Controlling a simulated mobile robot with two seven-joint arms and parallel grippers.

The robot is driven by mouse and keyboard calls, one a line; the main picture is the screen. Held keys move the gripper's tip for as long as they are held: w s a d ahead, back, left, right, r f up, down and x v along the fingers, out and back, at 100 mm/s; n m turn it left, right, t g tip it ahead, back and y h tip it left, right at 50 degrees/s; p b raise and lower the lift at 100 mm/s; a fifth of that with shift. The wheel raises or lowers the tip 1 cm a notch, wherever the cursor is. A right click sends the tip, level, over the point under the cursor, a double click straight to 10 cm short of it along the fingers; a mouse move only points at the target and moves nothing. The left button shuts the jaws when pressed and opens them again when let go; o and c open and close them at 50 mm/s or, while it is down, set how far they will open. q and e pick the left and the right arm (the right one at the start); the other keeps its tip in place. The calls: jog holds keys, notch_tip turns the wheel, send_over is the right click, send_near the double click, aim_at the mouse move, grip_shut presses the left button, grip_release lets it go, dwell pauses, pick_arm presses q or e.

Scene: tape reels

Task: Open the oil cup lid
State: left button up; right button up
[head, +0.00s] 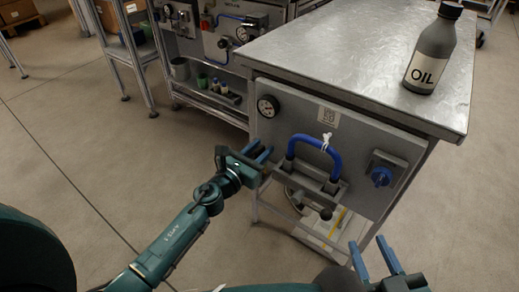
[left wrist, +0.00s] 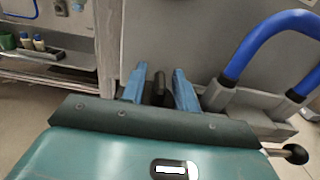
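My left gripper (head: 262,155) is at the left end of the grey bracket under the blue tube on the bench's front panel. In the left wrist view its two blue fingers (left wrist: 159,90) are apart, with a small dark upright cylinder (left wrist: 159,86) between them, at or beyond the tips. Gaps show on both sides of it. I cannot tell whether this is the oil cup lid; no cup is clearly visible. My right gripper (head: 375,262) is low at the right, fingers spread and empty, apart from the panel.
The blue tube (head: 316,143) arches over the bracket (left wrist: 255,102), close right of my left gripper. A dark ball knob (head: 326,213) juts out below. The panel carries a gauge (head: 268,106) and blue rotary switch (head: 381,177). An oil bottle (head: 431,50) stands on the bench top (head: 330,55).

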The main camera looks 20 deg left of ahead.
pick_arm(q)
grip_shut()
